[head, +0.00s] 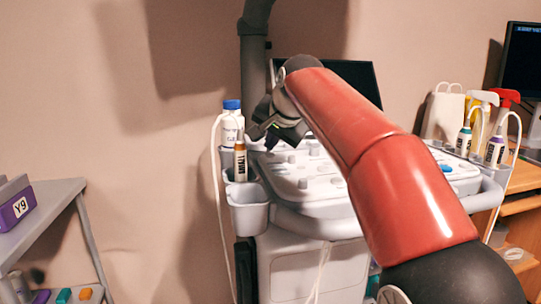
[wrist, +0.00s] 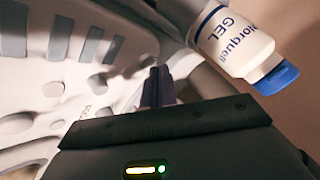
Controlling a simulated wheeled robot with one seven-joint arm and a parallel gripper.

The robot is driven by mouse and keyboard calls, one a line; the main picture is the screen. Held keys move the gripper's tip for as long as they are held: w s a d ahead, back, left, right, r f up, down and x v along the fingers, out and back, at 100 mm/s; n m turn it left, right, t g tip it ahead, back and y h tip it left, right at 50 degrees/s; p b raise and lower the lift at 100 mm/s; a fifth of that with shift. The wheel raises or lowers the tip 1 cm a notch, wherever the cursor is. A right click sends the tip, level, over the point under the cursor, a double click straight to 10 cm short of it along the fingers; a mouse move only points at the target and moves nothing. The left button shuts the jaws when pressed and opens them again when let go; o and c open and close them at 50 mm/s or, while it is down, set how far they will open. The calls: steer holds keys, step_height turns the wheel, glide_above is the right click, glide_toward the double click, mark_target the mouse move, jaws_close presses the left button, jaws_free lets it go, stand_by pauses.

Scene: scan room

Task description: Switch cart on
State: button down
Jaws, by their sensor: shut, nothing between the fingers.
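The cart is a pale ultrasound cart with a control panel (head: 318,183) of several grey buttons and knobs. The panel also fills the left of the wrist view (wrist: 40,112), tilted, with round and long raised keys. I cannot tell which control is the power switch. The cart's screen (head: 358,82) is dark and partly hidden behind my red arm. My gripper (head: 268,138) is over the panel's back left corner, near the gel bottle. In the wrist view its fingers (wrist: 157,86) are shut together and empty, pointing at the panel's edge. Whether they touch it is unclear.
A white gel bottle with a blue cap (head: 231,122) stands close to my gripper; it also shows in the wrist view (wrist: 235,42). A grey shelf (head: 55,195) is at left, a wooden desk (head: 522,178) at right.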

steer(key=shift+f, duration=0.5)
stand_by(0.8)
steer(key=shift+r, duration=0.1)
steer(key=shift+r+p, duration=0.75)
step_height(320, 180, up, 5)
steer(key=p, duration=0.5)
stand_by(0.6)
